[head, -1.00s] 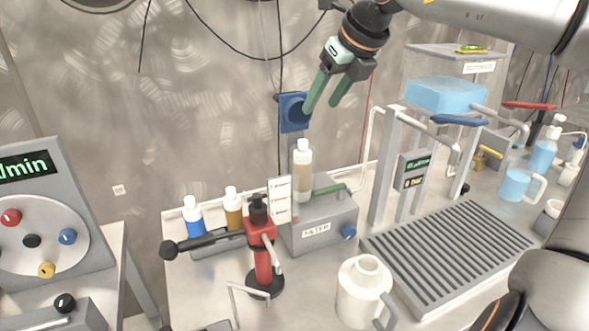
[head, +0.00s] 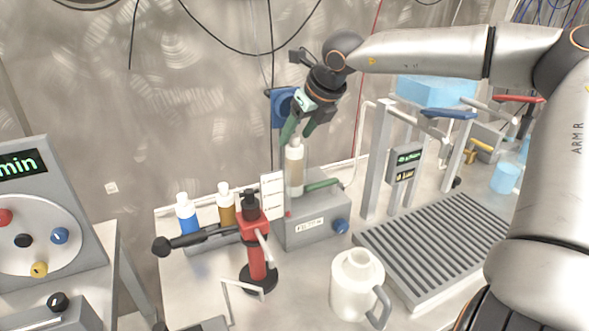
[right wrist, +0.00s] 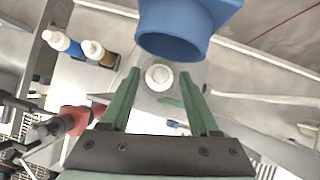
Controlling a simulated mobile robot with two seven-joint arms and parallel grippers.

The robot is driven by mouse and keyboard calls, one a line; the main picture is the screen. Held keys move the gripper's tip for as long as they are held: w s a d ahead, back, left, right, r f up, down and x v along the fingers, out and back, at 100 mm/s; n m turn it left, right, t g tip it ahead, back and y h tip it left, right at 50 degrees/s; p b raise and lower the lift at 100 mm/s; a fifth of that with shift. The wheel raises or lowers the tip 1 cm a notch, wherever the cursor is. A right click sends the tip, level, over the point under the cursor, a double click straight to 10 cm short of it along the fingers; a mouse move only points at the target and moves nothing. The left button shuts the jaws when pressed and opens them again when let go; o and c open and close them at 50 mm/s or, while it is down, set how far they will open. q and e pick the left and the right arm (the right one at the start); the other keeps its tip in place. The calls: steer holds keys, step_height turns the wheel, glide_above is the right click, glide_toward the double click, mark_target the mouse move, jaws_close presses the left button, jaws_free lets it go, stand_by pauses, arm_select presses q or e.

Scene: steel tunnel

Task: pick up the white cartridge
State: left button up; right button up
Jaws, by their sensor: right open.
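The white cartridge (head: 295,172), with a white cap and a brownish see-through body, stands upright on the grey filter box (head: 312,223). My right gripper (head: 297,132) is open, with its green fingers just above the cartridge's cap. In the right wrist view the cap (right wrist: 158,77) shows from above, between and beyond the two open green fingertips (right wrist: 160,72). I cannot tell from these views whether a finger touches it. My left gripper is not in view.
A blue wall fitting (head: 281,107) is close behind the right gripper; it is large in the right wrist view (right wrist: 175,30). A red hand pump (head: 254,240), blue bottle (head: 188,217) and brown bottle (head: 226,204) stand left of the filter box. A white jug (head: 343,291) stands in front.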

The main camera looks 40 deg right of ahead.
steer(key=shift+c, duration=0.2)
jaws_close()
stand_by(1.1)
